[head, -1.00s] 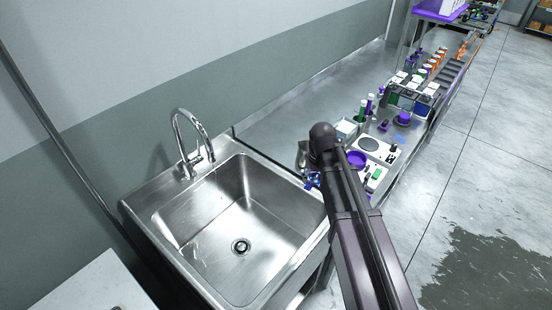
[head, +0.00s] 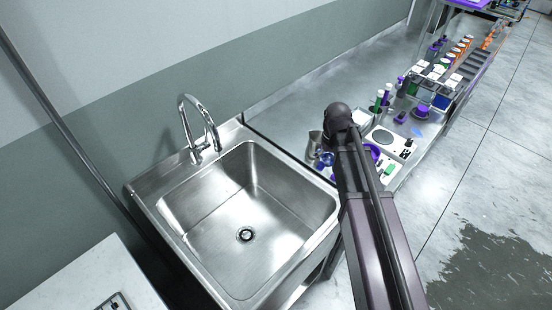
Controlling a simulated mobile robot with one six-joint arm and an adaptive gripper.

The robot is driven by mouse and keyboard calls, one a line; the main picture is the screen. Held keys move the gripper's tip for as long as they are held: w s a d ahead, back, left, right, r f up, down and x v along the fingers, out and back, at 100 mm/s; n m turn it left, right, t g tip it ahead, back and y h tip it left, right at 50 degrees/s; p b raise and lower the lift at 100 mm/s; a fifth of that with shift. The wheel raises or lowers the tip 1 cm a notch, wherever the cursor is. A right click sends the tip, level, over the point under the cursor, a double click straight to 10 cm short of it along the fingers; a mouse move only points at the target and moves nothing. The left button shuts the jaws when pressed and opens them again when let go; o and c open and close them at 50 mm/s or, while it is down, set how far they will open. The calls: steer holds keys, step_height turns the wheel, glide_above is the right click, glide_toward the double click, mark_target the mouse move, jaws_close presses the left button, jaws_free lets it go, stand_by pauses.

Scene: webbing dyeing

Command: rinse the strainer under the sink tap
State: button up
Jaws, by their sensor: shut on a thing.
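The steel sink (head: 200,245) stands open and empty at the centre left of the head view, with a drain in its floor. Its curved tap (head: 186,125) rises at the back left rim, and no water shows coming from it. My arm reaches up from the lower right, past the sink's right side, to the near end of the bench. My gripper is hidden beyond the dark arm joint, so its jaws do not show. I cannot make out the strainer. Small blue parts beside the joint are too small to identify.
A long steel bench (head: 285,118) runs back along the wall from the sink. It holds a white hotplate-like device (head: 384,138), bottles and racks. A white surface (head: 95,275) lies at the lower left. The floor at right has a dark wet-looking patch (head: 490,265).

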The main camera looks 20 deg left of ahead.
steer(key=shift+a, duration=0.1)
steer(key=shift+a+f+b, duration=0.3)
steer(key=shift+a+b, duration=0.05)
steer(key=shift+a, duration=0.25)
steer(key=a+f+g+y+b, duration=0.1)
steer(key=a+f+y+b, duration=0.1)
steer(key=a, duration=0.6)
steer(key=s+a+f+m+g+y+b, duration=0.1)
steer(key=a+f+y+b, duration=0.1)
steer(key=a, duration=0.7)
steer(key=shift+g+y+b, duration=0.4)
steer(key=shift+y+b, duration=0.1)
steer(key=shift+b, duration=0.65)
steer(key=shift+s, duration=0.1)
steer(key=shift+s+a, duration=0.1)
steer(key=shift+a, duration=0.1)
steer(key=s+a+f+b, duration=0.2)
steer(key=s+a, duration=0.4)
steer(key=a, duration=0.6)
steer(key=shift+s+f+b, duration=0.25)
steer(key=shift+f+b, duration=0.15)
steer(key=shift+w, duration=0.2)
